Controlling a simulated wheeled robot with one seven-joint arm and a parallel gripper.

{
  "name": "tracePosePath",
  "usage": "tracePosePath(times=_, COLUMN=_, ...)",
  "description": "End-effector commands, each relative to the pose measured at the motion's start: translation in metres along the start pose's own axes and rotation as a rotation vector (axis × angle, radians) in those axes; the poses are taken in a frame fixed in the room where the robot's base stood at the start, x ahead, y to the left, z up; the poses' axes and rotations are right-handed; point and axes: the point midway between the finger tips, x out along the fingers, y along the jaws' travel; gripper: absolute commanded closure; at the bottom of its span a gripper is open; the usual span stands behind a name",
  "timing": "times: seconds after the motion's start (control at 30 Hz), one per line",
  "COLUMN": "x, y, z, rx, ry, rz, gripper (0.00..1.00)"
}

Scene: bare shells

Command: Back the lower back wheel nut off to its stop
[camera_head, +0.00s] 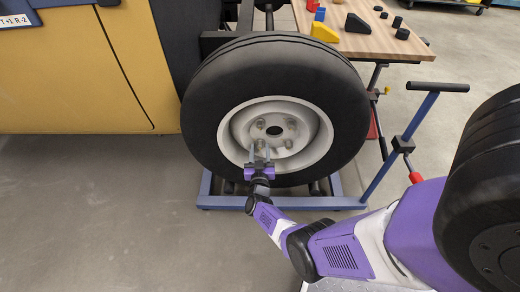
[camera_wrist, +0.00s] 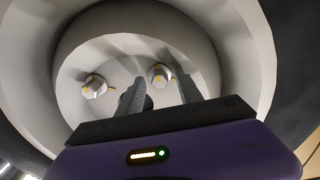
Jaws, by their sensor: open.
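The wheel (camera_head: 345,85) has a black tyre and a white rim with several nuts around a dark centre hole. My gripper (camera_head: 259,153) is in front of the lower part of the rim, open, its two fingers pointing at the lower left nut (camera_head: 260,143). In the wrist view a nut (camera_wrist: 160,74) with yellow marks shows in the gap between the fingertips of my gripper (camera_wrist: 161,80), with room on both sides. I cannot tell whether the tips reach around it. Another nut (camera_wrist: 95,86) sits further left, clear of the fingers.
A blue wheel stand (camera_head: 285,202) with an upright handle (camera_head: 437,87) is under and right of the wheel. A yellow vehicle panel (camera_head: 75,75) is on the left. A wooden table (camera_head: 375,42) with coloured blocks is behind. The floor at lower left is clear.

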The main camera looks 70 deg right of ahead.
Motion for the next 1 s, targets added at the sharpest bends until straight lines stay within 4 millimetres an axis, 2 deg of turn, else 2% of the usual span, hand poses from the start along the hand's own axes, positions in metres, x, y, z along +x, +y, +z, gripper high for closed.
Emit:
tracePosePath(times=0.3, x=-0.051, y=0.0, z=-0.003, rx=-0.004, ry=-0.002, rz=-0.005, gripper=0.57)
tracePosePath(times=0.5, x=-0.07, y=0.0, z=-0.001, rx=-0.003, ry=-0.002, rz=-0.003, gripper=0.57)
tracePosePath(times=1.0, x=-0.073, y=0.0, z=0.0, rx=-0.002, ry=-0.001, rz=0.0, gripper=0.57)
